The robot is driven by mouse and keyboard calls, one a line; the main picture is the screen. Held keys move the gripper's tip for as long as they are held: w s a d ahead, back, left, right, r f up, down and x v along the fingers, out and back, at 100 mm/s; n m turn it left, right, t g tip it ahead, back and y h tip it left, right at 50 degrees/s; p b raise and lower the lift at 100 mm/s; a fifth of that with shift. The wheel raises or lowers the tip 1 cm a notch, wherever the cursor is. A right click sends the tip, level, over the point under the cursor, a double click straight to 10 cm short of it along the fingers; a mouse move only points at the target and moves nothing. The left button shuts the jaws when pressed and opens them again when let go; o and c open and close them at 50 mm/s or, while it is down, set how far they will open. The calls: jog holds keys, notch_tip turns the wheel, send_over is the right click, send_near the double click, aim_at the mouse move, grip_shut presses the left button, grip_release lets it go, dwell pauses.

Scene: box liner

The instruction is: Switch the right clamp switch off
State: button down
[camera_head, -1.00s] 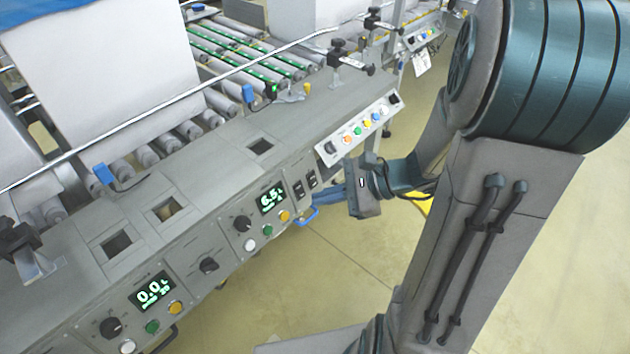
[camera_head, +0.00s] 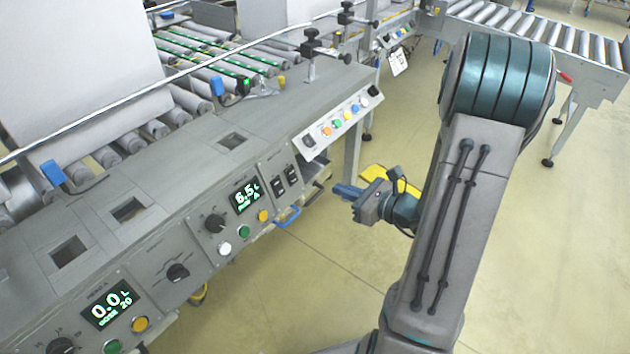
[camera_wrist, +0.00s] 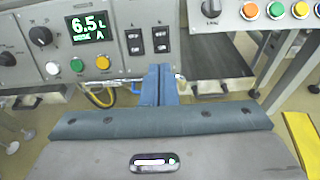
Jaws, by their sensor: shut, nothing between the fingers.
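Two black rocker switches sit side by side on the grey control panel, right of the 6.5 display. The right clamp switch (camera_head: 291,174) is the right one of the pair, and it shows in the wrist view (camera_wrist: 160,40) just above my fingertips. The left switch (camera_head: 278,186) is beside it, also in the wrist view (camera_wrist: 134,43). I cannot tell which way either rocker is tipped. My gripper (camera_head: 338,190) is in front of the panel, apart from it and to the right of the switches. Its blue fingers (camera_wrist: 158,70) are shut and empty.
A blue handle (camera_head: 288,217) projects under the panel. A sloped button box (camera_head: 340,124) is at the right. A yellow object (camera_head: 380,178) lies on the floor behind my gripper. The floor in front is clear.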

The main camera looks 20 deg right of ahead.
aim_at(292, 173)
jog(key=b+x, duration=0.4)
jog(key=x, duration=0.9)
jog(key=shift+w+a+f, duration=0.15)
jog(key=shift+w, duration=0.05)
